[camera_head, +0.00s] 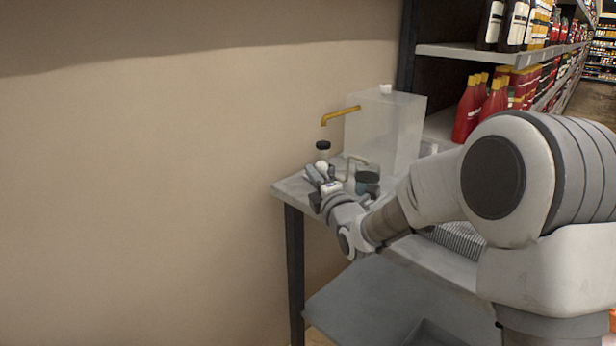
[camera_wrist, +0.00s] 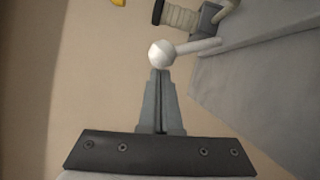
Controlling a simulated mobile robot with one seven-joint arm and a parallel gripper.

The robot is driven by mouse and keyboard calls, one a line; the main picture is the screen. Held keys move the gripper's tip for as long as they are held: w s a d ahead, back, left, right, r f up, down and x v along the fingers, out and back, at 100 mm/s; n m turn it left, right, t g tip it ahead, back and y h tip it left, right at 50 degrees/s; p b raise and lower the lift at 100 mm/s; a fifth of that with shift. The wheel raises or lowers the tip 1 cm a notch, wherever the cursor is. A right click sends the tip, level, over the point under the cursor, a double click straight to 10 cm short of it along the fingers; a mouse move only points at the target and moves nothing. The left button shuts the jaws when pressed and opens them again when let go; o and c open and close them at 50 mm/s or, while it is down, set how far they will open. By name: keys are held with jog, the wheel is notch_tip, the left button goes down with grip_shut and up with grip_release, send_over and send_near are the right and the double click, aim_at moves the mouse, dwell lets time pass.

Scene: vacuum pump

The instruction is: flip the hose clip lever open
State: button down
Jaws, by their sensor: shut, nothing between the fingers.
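The hose clip lever shows in the wrist view as a pale rod ending in a round white knob (camera_wrist: 161,53). Its far end meets a grey clip body (camera_wrist: 213,16) beside a pale ribbed hose part (camera_wrist: 180,16) with a black end. My gripper (camera_wrist: 160,73) has its fingers together and empty, with the tips right at the near side of the knob. I cannot tell whether they touch it. In the head view the white knob (camera_head: 321,166) shows just beyond my gripper (camera_head: 311,172), above the bench's left end. The clip itself is too small to make out there.
The grey bench (camera_head: 288,188) stands along a beige wall. A translucent tank (camera_head: 396,125) with a yellow pipe (camera_head: 341,115) stands behind the clip area. A dark-topped round part (camera_head: 367,174) sits right of my gripper. Stocked shelves rise behind right.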

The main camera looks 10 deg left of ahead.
jog(key=shift+r, duration=0.1)
jog(key=shift+r+m, duration=0.1)
jog(key=shift+m, duration=0.3)
jog(key=shift+w+d+m+p, duration=0.1)
jog(key=shift+w+m+p, duration=0.05)
jog(key=shift+m+p, duration=0.25)
